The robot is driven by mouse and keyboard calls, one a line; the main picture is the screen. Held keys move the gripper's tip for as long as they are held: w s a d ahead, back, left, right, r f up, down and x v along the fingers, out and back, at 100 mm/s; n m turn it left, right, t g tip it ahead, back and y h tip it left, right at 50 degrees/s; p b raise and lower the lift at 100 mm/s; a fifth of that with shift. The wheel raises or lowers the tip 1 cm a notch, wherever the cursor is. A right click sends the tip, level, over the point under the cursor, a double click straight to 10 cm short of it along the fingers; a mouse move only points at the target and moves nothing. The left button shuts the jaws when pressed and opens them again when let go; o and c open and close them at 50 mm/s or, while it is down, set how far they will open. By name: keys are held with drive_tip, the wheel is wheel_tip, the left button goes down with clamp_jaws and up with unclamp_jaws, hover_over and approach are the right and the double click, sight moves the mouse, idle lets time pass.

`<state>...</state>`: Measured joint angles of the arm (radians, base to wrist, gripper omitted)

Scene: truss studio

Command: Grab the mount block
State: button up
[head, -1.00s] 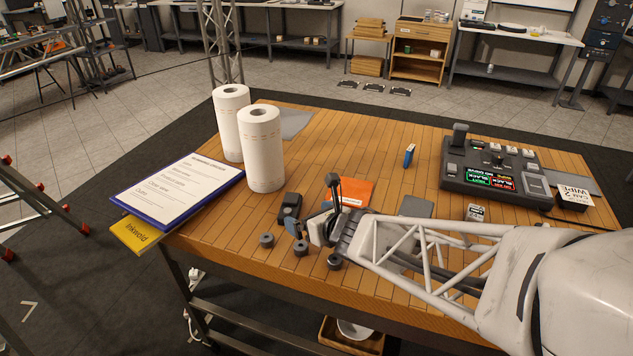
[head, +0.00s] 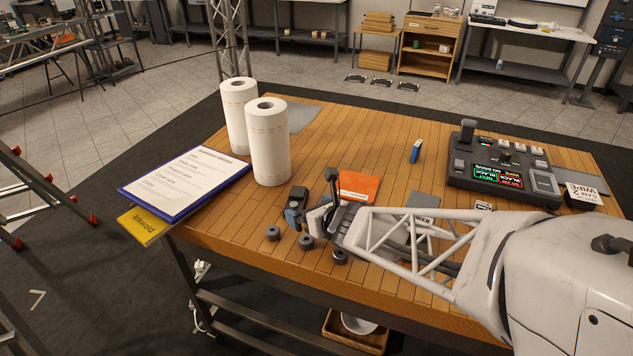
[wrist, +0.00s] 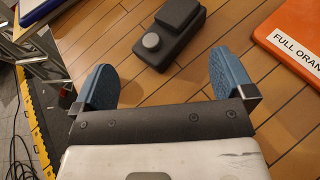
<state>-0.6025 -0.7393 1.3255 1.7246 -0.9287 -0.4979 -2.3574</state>
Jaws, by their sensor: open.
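The mount block (head: 299,196) appears to be the dark grey block near the table's left front part, partly hidden by my gripper in the head view. In the wrist view the block (wrist: 168,34) lies on the wooden planks, with a raised upper part and a light grey round knob on its near end. My gripper (wrist: 162,75) is open, its two blue fingers spread wide. The block lies ahead of the gap between them, apart from both fingers. In the head view my gripper (head: 306,215) is low beside the block.
An orange card (head: 358,186) lies to the right of the block. Small dark cylinders (head: 306,241) stand near the front edge. Two paper rolls (head: 268,145), a clipboard (head: 185,180) and a control panel (head: 505,168) are on the table (head: 350,145). The back middle has free planks.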

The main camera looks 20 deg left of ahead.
sight(298, 205)
drive_tip(key=shift+x, duration=2.6)
drive_tip(key=c, duration=1.4)
